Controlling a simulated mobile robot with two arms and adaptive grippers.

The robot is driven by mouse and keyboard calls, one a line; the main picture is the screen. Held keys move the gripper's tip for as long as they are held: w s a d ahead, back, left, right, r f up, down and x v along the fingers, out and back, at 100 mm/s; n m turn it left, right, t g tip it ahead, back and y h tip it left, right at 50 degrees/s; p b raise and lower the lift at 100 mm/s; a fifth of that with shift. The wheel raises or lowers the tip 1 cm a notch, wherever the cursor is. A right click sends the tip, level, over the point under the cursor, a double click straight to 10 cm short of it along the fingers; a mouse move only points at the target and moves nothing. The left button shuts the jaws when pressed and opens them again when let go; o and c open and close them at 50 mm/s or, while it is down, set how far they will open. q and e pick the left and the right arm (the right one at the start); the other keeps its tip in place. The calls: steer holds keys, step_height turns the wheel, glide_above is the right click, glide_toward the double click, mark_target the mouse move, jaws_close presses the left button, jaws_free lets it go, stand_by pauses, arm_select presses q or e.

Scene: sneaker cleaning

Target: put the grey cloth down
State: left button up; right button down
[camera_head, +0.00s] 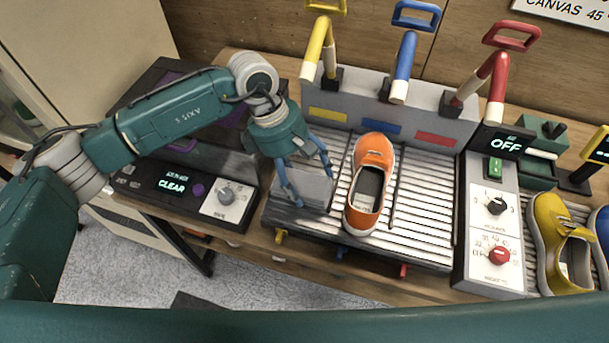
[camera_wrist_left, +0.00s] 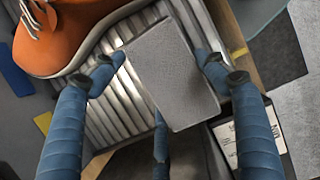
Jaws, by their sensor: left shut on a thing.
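The grey cloth (camera_head: 304,190) is a flat rectangular pad at the left end of the ribbed metal tray (camera_head: 420,215). My left gripper (camera_head: 308,180) points down over it, with its blue fingers on both sides of the cloth, shut on it. In the left wrist view the cloth (camera_wrist_left: 172,80) lies between the fingers over the ribs. I cannot tell whether it touches the tray. An orange sneaker (camera_head: 372,150) stands on the tray just right of the gripper; its side also shows in the left wrist view (camera_wrist_left: 60,45). My right gripper is not in view.
Yellow (camera_head: 320,45), blue (camera_head: 405,65) and red (camera_head: 497,75) handles rise behind the tray. A control panel (camera_head: 492,235) reading OFF and a yellow shoe (camera_head: 553,240) are at right. A dark unit reading CLEAR (camera_head: 172,186) is at left. The tray right of the sneaker is clear.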

arm_select(q)
steer(key=shift+f, duration=0.25)
steer(key=o, duration=1.6)
steer(key=shift+r, duration=0.1)
steer(key=shift+r+p, duration=0.95)
steer(key=shift+p, duration=0.2)
steer(key=shift+w+a+r+b, duration=0.3)
steer(key=shift+r+b, duration=0.2)
steer(key=shift+b, duration=0.45)
steer(key=v, duration=0.3)
steer(key=b+v, duration=0.1)
steer(key=v, duration=0.2)
steer(key=b+v, duration=0.1)
steer(key=v, duration=0.3)
steer(key=shift+s, duration=0.25)
